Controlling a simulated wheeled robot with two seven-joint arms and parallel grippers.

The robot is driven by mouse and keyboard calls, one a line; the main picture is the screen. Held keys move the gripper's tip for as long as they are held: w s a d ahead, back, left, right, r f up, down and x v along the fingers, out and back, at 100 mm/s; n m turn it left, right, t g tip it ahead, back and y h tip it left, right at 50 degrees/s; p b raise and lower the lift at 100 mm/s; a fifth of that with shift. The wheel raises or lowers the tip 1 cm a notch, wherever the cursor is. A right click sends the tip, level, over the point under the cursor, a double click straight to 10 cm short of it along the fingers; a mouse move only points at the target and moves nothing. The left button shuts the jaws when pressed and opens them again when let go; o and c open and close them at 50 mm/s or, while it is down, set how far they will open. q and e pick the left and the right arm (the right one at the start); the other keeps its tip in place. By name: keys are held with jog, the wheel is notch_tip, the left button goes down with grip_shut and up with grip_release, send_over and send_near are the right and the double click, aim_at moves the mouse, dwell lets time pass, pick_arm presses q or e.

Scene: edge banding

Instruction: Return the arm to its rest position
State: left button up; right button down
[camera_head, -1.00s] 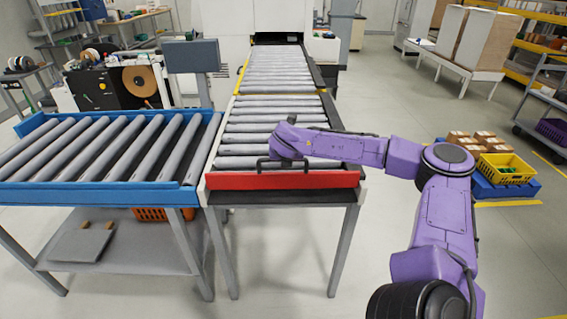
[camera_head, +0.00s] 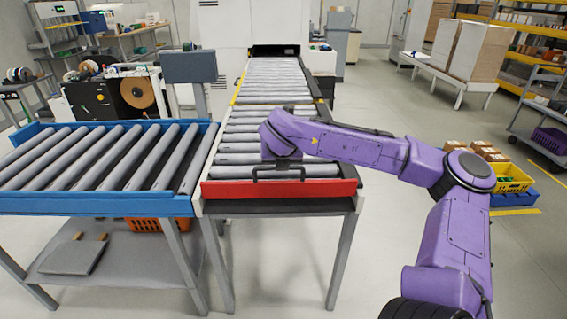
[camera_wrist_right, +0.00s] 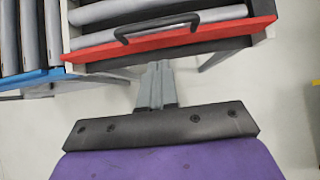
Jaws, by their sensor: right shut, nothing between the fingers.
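My right arm (camera_head: 355,150) is purple and reaches in from the right, its wrist above the front end of the middle roller conveyor (camera_head: 268,121). My right gripper (camera_wrist_right: 158,66) shows in the right wrist view as grey fingers closed together with nothing between them. Its tips appear just below the black handle (camera_wrist_right: 157,27) on the red front panel (camera_wrist_right: 215,30); I cannot tell the gap between them. In the head view the fingers are hard to make out, and the red panel (camera_head: 325,189) runs below the wrist. My left gripper is not in view.
A blue-framed roller table (camera_head: 90,204) stands at the left, with a grey lower shelf (camera_head: 125,262). A yellow crate (camera_head: 512,180) and small boxes stand at the right. A white bench (camera_head: 440,76) is at the back right. Open floor lies right of the conveyor.

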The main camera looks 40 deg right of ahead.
jog(key=w+a+f+n+t, duration=0.35)
jog(key=a+f+n, duration=0.45)
jog(key=n, duration=0.5)
jog(key=s+a+f+n+y+b, duration=0.1)
jog(key=s+a+f+n, duration=0.3)
jog(key=a+f+n, duration=0.6)
jog(key=s+f+n+g+y, duration=0.2)
jog(key=s+f+n, duration=0.4)
jog(key=s+f, duration=0.5)
jog(key=s+d+f+n+g+b, duration=0.1)
jog(key=s+f+n, duration=0.3)
jog(key=s, duration=0.5)
jog(key=s+d+f+n+g+h+b, duration=0.1)
jog(key=s+d+f+n+g, duration=0.2)
jog(key=s+f, duration=0.5)
jog(key=shift+s+d+f+n, duration=0.2)
jog(key=shift+s+n, duration=0.25)
jog(key=shift+n, duration=0.45)
